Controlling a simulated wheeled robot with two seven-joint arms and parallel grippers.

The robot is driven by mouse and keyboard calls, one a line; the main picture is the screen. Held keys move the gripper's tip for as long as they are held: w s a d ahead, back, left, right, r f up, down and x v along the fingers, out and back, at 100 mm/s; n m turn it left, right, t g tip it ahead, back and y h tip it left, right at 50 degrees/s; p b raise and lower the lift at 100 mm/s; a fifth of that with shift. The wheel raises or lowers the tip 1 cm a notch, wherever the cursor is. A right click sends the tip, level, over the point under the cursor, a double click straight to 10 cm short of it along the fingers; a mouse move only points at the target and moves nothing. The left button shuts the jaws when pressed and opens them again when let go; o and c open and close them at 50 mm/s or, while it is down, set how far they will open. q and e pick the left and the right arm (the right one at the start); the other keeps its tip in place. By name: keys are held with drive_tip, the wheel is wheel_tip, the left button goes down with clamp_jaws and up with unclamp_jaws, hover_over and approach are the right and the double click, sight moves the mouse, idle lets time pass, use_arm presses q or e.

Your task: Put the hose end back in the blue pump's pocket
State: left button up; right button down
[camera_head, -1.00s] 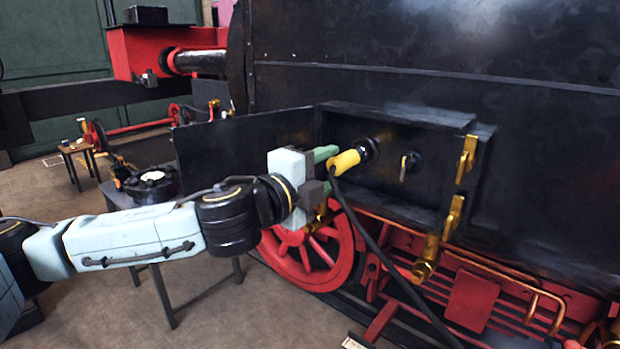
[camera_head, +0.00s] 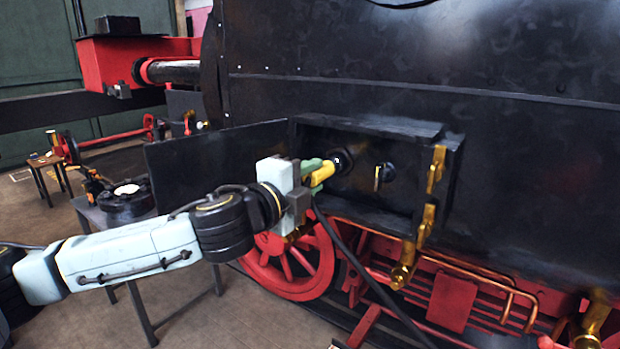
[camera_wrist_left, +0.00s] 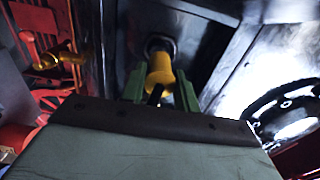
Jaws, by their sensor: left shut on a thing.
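The yellow hose end (camera_head: 321,173) is between the green fingers of my left gripper (camera_head: 314,171), which is shut on it. Its tip points at a dark round fitting (camera_head: 342,160) inside the open black box on the engine's side. Tip and fitting look to be meeting or very close; I cannot tell how far it is seated. The wrist view shows the yellow hose end (camera_wrist_left: 160,70) in line with the dark fitting (camera_wrist_left: 159,44). The black hose (camera_head: 365,272) hangs down to the right. I cannot make out the blue pump. My right gripper is out of view.
The box's open door (camera_head: 200,155) stands left of the arm. A second fitting with a brass lever (camera_head: 380,176) and brass clamps (camera_head: 437,168) are to the right. A red wheel (camera_head: 290,265) is below. A dark table holds a round black part (camera_head: 128,199).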

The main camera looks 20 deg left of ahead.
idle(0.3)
use_arm(q)
drive_tip(key=shift+v, duration=2.5)
